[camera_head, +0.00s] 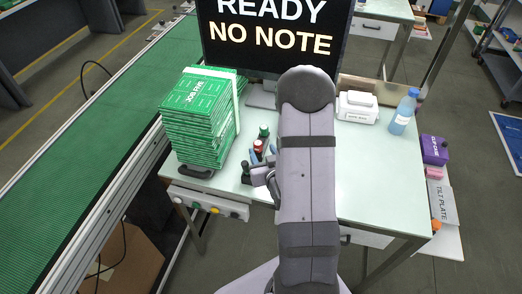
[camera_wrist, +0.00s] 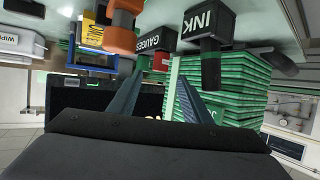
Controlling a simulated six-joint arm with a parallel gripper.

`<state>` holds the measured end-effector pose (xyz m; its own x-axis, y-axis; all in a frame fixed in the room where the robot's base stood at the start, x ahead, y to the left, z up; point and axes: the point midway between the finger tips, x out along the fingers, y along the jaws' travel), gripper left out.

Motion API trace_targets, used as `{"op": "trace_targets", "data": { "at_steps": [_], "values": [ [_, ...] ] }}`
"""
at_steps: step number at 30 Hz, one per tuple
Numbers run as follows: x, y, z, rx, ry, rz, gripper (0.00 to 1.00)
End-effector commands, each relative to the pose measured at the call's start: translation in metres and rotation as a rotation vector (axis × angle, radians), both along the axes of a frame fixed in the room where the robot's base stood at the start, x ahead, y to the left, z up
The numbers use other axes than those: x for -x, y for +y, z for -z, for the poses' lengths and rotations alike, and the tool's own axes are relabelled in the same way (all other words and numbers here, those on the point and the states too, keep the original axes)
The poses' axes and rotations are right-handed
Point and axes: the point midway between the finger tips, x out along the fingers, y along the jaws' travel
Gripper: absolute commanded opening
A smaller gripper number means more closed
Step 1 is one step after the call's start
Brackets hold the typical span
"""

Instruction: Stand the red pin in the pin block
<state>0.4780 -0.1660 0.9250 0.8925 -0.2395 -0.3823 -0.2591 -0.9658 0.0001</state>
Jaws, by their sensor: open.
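My gripper (camera_wrist: 158,88) shows in the wrist view with its two dark fingers apart and nothing between them. A small red item (camera_head: 258,146) stands beside the stack of boards in the head view. A small red piece (camera_wrist: 161,62) shows near the GAUGES box in the wrist view. I cannot tell whether either is the red pin. The pin block cannot be made out in either view. The wrist picture is upside down.
Green boards (camera_head: 202,115) are stacked at the table's left. A dark INK box (camera_wrist: 208,22), a GAUGES box (camera_wrist: 155,40) and an orange-and-dark item (camera_wrist: 122,40) crowd the fingers. A blue bottle (camera_head: 404,112) and white box (camera_head: 357,106) stand right. The table's (camera_head: 385,185) front right is bare.

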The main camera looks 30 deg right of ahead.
Motion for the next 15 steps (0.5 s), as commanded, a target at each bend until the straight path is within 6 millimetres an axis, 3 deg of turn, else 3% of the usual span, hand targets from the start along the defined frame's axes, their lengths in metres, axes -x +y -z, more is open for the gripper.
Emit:
{"op": "trace_targets", "data": {
  "at_steps": [15],
  "values": [
    [0.022,0.006,-0.011,0.0,0.003,-0.001,0.44]
  ]
}}
